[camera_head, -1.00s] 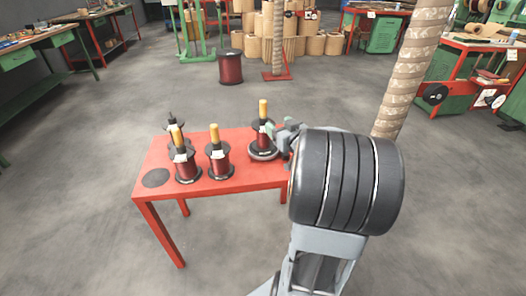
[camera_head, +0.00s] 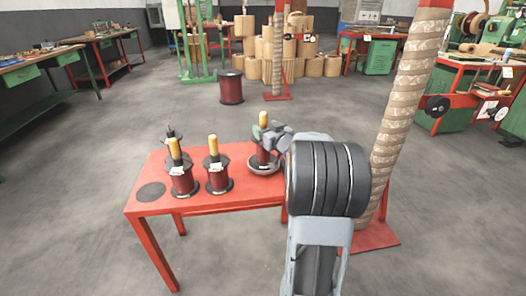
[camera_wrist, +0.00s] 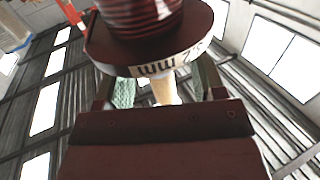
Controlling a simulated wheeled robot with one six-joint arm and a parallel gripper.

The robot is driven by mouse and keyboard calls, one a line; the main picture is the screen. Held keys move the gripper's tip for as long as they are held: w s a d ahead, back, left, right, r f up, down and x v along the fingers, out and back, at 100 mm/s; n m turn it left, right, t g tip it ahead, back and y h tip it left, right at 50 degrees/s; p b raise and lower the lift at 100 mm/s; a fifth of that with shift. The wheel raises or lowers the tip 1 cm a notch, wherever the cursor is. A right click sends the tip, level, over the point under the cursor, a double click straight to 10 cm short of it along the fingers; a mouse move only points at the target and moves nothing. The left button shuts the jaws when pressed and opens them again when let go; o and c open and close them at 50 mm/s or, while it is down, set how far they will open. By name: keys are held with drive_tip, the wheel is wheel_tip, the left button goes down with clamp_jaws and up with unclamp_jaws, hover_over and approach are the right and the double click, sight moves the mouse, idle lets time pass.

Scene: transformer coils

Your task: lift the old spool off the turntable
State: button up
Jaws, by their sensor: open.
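The old spool (camera_head: 263,157) is dark red with a wooden handle (camera_head: 263,119) on top. It stands upright on the round grey turntable (camera_head: 264,171) at the right end of the red table. My gripper (camera_head: 265,134) is at the spool's top, around the handle's lower part. In the wrist view its two fingers (camera_wrist: 165,88) are apart, one on each side of the pale handle (camera_wrist: 163,92), with gaps visible. The spool's dark flange with a white label (camera_wrist: 165,66) fills the upper middle there. The far finger is partly hidden in the head view.
Several similar spools with handles stand on the red table (camera_head: 240,201), left of the turntable; one is the front spool (camera_head: 182,180). A dark disc (camera_head: 151,192) lies bare at the left end. A wrapped post (camera_head: 408,95) rises right of my arm.

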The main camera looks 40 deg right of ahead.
drive_tip(key=shift+w+d+b, duration=0.15)
drive_tip(key=shift+w+b, duration=0.25)
drive_tip(key=shift+w, duration=1.4)
clamp_jaws()
